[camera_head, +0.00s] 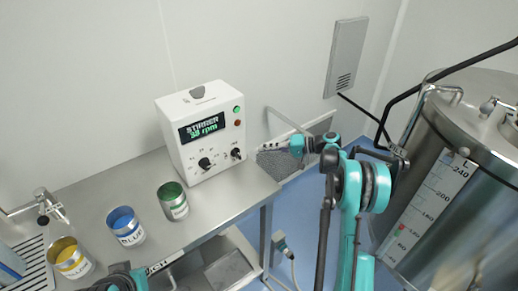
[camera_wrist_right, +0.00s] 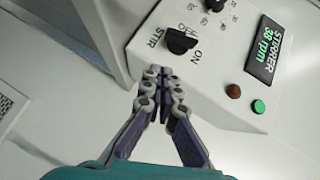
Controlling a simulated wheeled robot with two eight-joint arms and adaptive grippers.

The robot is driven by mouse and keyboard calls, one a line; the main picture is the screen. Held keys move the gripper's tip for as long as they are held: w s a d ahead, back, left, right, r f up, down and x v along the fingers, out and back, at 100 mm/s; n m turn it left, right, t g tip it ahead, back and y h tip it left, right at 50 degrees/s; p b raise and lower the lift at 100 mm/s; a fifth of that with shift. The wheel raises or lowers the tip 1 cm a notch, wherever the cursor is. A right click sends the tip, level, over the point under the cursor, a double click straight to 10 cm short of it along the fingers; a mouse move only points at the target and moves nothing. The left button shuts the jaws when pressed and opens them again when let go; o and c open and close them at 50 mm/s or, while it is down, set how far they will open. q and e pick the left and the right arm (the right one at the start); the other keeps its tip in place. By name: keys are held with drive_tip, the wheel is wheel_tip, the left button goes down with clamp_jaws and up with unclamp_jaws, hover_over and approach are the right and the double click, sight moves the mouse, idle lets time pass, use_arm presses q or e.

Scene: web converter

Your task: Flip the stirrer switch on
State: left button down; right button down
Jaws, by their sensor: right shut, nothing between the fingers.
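The white stirrer box (camera_head: 178,112) stands on the steel bench with a lit display reading STIRRER and an rpm number, about 38 in the right wrist view. The black stirrer switch (camera_head: 236,153) is the right-hand knob on its front. In the right wrist view the switch (camera_wrist_right: 181,41) sits beside the labels STIR and ON; I cannot tell its exact angle. My right gripper (camera_head: 262,148) is shut and empty. Its fingertips (camera_wrist_right: 158,73) are right beside the switch; I cannot tell whether they touch. My left gripper (camera_head: 172,261) is low at the bench front, its fingers unclear.
A second knob (camera_head: 204,163) is left of the switch. Green (camera_head: 237,109) and red-brown (camera_head: 237,122) buttons sit above. Green (camera_head: 172,198), blue (camera_head: 124,224) and yellow (camera_head: 70,256) cans line the bench. A large steel tank (camera_head: 480,120) stands at right.

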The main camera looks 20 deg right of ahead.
drive_tip(key=s+d+p, duration=0.1)
drive_tip(key=s+d, duration=0.1)
drive_tip(key=d, duration=0.4)
drive_tip(key=shift+s+r, duration=0.3)
drive_tip(key=shift+r, duration=0.15)
